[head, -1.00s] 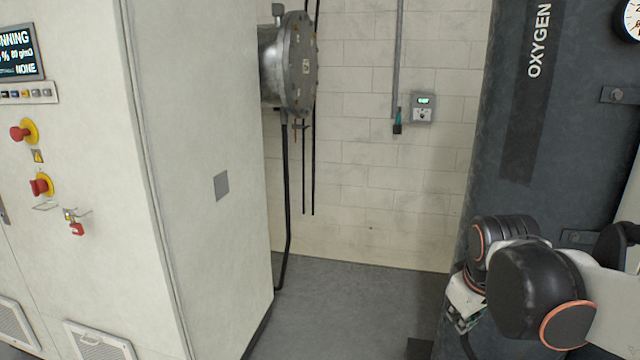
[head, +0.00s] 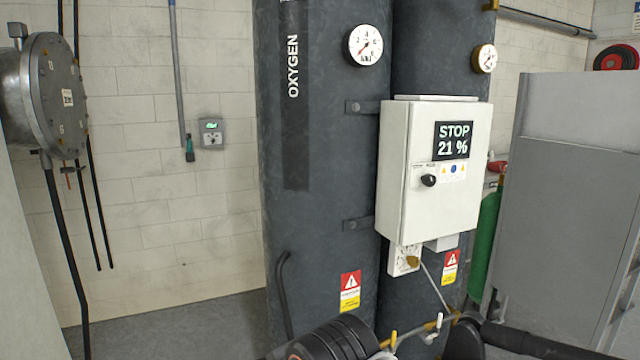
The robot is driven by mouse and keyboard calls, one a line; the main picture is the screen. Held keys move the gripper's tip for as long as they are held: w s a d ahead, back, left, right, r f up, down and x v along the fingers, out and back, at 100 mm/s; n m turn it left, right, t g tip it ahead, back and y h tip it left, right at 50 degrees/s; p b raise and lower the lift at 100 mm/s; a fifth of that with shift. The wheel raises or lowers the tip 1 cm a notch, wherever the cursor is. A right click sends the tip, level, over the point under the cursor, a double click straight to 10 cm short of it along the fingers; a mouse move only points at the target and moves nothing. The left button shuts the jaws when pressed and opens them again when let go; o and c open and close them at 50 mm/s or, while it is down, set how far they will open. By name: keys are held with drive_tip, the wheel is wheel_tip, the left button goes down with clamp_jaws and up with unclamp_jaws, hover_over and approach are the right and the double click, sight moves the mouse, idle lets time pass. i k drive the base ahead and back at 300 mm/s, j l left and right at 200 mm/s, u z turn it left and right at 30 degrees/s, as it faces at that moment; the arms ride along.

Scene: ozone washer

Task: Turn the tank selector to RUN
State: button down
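The tank selector appears to be the black knob (head: 429,180) on the front of a white control box (head: 395,170). The box is fixed to the dark oxygen tanks, and its display (head: 452,140) reads "STOP 21 %". The knob's small markings are too small to read. Part of my arm shows at the bottom edge, below the box and apart from it. My gripper's fingertips cannot be made out.
Two tall dark tanks (head: 322,200) with round gauges (head: 364,45) stand behind the box. A green cylinder (head: 484,240) and a large grey cabinet (head: 570,220) are at the right. Yellow-handled pipework (head: 425,329) runs below the box. Bare floor shows at the lower left.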

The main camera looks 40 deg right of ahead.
sight(429, 180)
drive_tip(key=z, duration=1.55)
